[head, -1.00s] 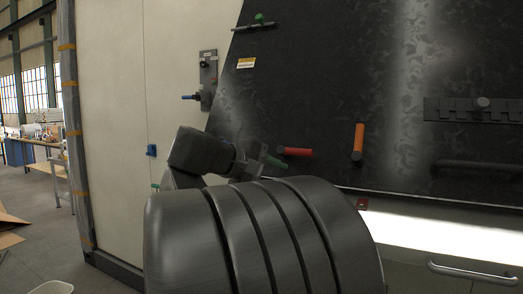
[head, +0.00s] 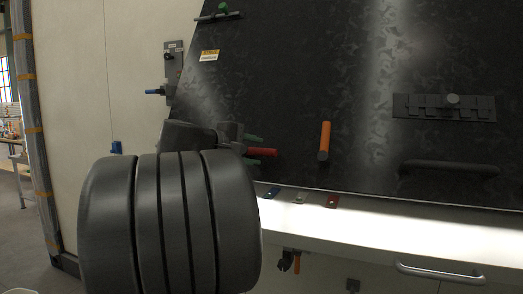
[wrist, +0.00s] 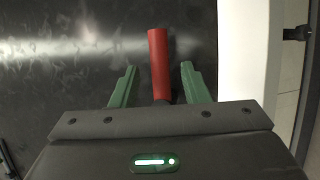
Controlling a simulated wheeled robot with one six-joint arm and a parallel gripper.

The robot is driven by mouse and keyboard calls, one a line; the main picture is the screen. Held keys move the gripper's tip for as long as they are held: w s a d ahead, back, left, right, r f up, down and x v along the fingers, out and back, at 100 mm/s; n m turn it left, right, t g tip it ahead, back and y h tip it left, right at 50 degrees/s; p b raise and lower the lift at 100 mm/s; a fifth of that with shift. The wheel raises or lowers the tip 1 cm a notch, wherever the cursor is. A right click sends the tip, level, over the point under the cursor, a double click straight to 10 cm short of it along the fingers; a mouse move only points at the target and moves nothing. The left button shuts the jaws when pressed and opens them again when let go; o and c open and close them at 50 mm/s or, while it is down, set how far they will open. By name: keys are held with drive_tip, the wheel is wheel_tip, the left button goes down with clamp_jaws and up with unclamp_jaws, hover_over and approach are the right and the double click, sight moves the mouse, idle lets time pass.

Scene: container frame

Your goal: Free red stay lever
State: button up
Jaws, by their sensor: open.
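The red lever (head: 262,152) sticks out sideways low on the dark sloping panel (head: 270,90) in the head view. In the wrist view the red lever (wrist: 158,62) lies between the two green fingers of my gripper (wrist: 155,88), with a visible gap on each side. My gripper (head: 252,151) is open around the lever in the head view, one green finger above it and one below. My own arm hides part of the panel to the left of the lever. The lever's inner end is hidden by the gripper body in the wrist view.
An orange lever (head: 325,138) stands upright to the right of the red one. Blue, white and red tags (head: 300,197) lie on the bright ledge (head: 380,226) below. A black bar handle (head: 450,168) and a toothed bracket (head: 445,107) are further right.

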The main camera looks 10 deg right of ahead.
sight(259, 152)
drive_tip(key=shift+x, duration=1.9)
clamp_jaws()
